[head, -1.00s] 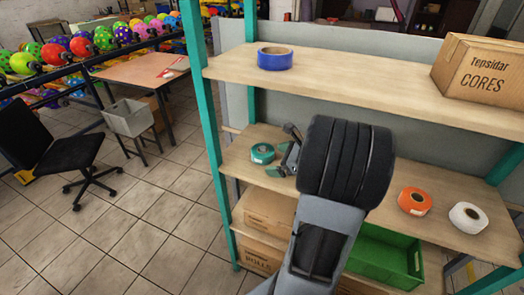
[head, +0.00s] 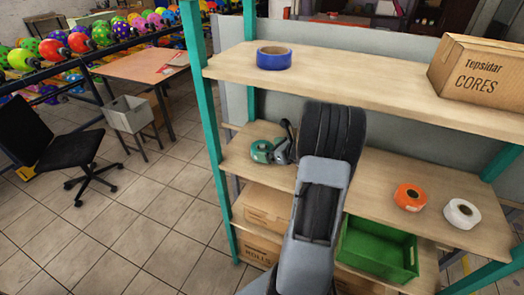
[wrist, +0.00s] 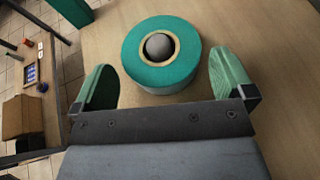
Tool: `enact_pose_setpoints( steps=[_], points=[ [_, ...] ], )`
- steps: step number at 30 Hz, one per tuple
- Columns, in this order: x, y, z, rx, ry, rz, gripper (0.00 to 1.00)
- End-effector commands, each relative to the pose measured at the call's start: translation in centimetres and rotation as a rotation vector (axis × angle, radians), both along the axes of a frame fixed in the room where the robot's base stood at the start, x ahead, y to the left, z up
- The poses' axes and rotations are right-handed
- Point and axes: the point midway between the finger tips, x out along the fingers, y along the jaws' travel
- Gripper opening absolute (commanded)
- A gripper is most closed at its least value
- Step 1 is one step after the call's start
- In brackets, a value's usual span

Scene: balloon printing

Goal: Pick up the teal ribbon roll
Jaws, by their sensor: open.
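The teal ribbon roll (head: 262,151) lies flat on the middle shelf, near its left end. In the wrist view the roll (wrist: 136,62) sits just ahead of my gripper, with its round core facing up. My gripper (wrist: 165,85) is open, with one green-padded finger on each side of the roll's near part. I cannot tell whether the fingers touch it. In the head view my gripper (head: 281,150) is at the roll's right side, and my arm hides part of the shelf.
An orange roll (head: 410,197) and a white roll (head: 462,213) lie farther right on the middle shelf (head: 375,180). A blue roll (head: 274,58) and a cardboard box (head: 478,75) are on the upper shelf (head: 350,75). A teal post (head: 204,110) stands left of the roll.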

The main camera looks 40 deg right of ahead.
Motion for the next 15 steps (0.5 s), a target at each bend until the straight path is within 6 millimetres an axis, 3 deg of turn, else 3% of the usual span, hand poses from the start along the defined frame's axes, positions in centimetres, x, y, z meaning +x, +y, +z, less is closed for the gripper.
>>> enact_pose_setpoints(
  steps=[6, 15],
  points=[
    [2.5, 0.8, -1.1, 0.002, 0.002, 0.002, 1.0],
    [3.2, 0.9, -1.4, -0.001, 0.0, 0.0, 1.0]
  ],
)
